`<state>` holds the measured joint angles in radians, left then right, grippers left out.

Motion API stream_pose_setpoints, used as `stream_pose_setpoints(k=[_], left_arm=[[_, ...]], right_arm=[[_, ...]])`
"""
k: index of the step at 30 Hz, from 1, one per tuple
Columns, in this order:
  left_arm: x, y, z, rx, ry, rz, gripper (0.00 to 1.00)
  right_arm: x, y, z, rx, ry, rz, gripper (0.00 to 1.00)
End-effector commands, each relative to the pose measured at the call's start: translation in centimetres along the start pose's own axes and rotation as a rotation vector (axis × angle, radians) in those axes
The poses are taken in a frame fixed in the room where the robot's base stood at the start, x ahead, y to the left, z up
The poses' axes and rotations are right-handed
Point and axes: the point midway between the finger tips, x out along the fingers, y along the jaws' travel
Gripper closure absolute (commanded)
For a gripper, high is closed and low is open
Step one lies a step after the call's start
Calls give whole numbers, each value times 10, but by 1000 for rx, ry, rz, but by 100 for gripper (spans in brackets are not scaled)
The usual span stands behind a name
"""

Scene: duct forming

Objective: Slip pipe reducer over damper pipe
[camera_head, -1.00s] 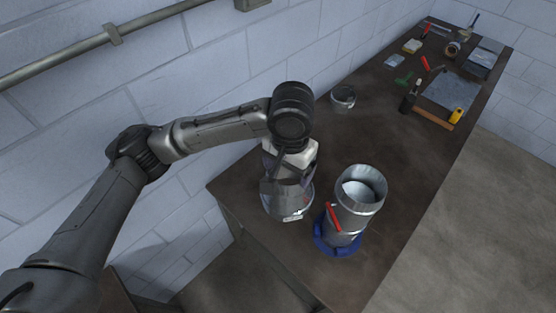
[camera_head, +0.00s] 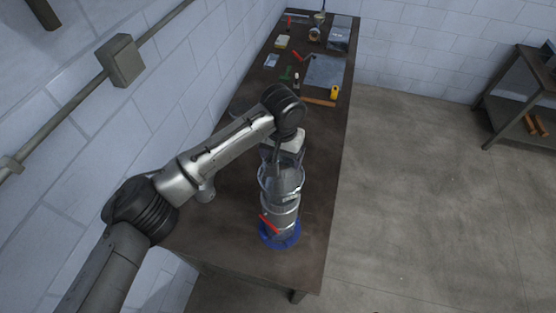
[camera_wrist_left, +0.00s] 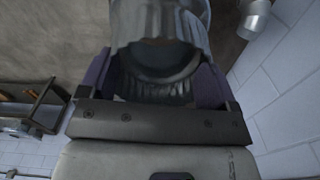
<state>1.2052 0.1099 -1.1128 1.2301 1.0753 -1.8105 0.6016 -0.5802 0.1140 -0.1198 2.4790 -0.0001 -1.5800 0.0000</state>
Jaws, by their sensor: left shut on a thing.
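The damper pipe (camera_head: 285,212), grey metal with a red handle (camera_head: 269,224), stands upright in a blue ring base (camera_head: 279,236) near the table's front end. My left gripper (camera_head: 281,165) is shut on the pipe reducer (camera_head: 284,184), a shiny metal ring-like piece. The reducer lines up with the top of the damper pipe in the head view and hides its opening. I cannot tell whether it is around the pipe or just above it. In the left wrist view the reducer (camera_wrist_left: 160,35) sits between the fingers. My right gripper is not in view.
The dark table (camera_head: 310,150) runs back along the block wall. Several tools, a grey board (camera_head: 324,72) and a yellow item (camera_head: 334,92) lie at its far end. A shelf (camera_head: 520,100) stands far right. Open floor lies right of the table.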

Motion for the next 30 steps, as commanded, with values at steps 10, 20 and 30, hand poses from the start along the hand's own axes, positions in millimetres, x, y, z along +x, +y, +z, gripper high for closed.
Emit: stream_pose_setpoints(k=[10,20,30], left_arm=[[2,-3,-4,137,1,0,61],[13,-3,-4,140,1,1,61],[39,-3,-4,140,1,0,61]], right_arm=[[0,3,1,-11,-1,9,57],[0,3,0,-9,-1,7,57],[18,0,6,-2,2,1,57]])
